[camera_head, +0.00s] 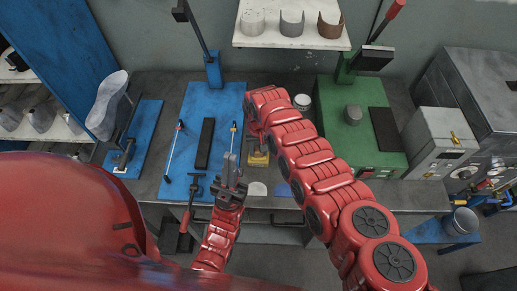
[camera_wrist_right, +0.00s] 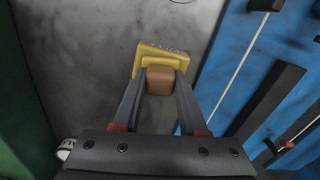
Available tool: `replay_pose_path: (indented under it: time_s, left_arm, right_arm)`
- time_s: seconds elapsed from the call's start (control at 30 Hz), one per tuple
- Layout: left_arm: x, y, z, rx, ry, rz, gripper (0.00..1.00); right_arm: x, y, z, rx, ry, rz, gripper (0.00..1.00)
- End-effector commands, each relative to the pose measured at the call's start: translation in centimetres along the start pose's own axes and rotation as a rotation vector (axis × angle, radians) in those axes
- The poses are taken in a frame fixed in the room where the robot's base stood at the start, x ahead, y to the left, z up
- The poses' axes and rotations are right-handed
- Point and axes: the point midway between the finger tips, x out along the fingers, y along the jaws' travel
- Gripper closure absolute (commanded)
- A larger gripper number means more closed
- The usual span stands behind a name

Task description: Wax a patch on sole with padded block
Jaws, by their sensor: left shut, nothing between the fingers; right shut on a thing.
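A pale grey sole (camera_head: 106,104) stands tilted at the left, above a blue base with a dark clamp (camera_head: 127,155). My right gripper (camera_wrist_right: 160,82) is shut on a brown block. The block (camera_wrist_right: 160,80) sits between its fingertips, against a yellow piece (camera_wrist_right: 150,54) just beyond it. I cannot tell whether the yellow piece is the block's pad or a separate thing. In the head view the yellow piece (camera_head: 258,159) shows at the bench's front part, below my right wrist. My left gripper (camera_head: 231,168) is shut and empty, just left of it.
A blue board (camera_head: 180,150) with a black bar (camera_head: 205,143) and thin rods lies left of my grippers. A green machine (camera_head: 355,138) stands right of my right arm. A white shelf (camera_head: 290,40) with several curved pieces hangs behind. Bare grey bench (camera_wrist_right: 70,60) surrounds the yellow piece.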

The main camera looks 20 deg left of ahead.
Motion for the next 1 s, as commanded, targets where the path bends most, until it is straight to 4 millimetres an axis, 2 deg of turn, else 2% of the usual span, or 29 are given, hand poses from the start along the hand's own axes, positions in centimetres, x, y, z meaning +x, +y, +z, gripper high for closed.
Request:
replay_pose_path:
  time_s: [0.7, 1.0]
  left_arm:
    - [5.3, -0.3, -0.9, 0.000, 0.000, 0.000, 1.00]
    - [5.6, -0.3, -0.9, 0.000, 0.000, 0.000, 1.00]
  right_arm:
    - [-6.4, 0.0, 0.0, 0.000, 0.001, -0.001, 1.00]
    - [-6.9, 0.0, 0.0, 0.000, 0.001, 0.000, 1.00]
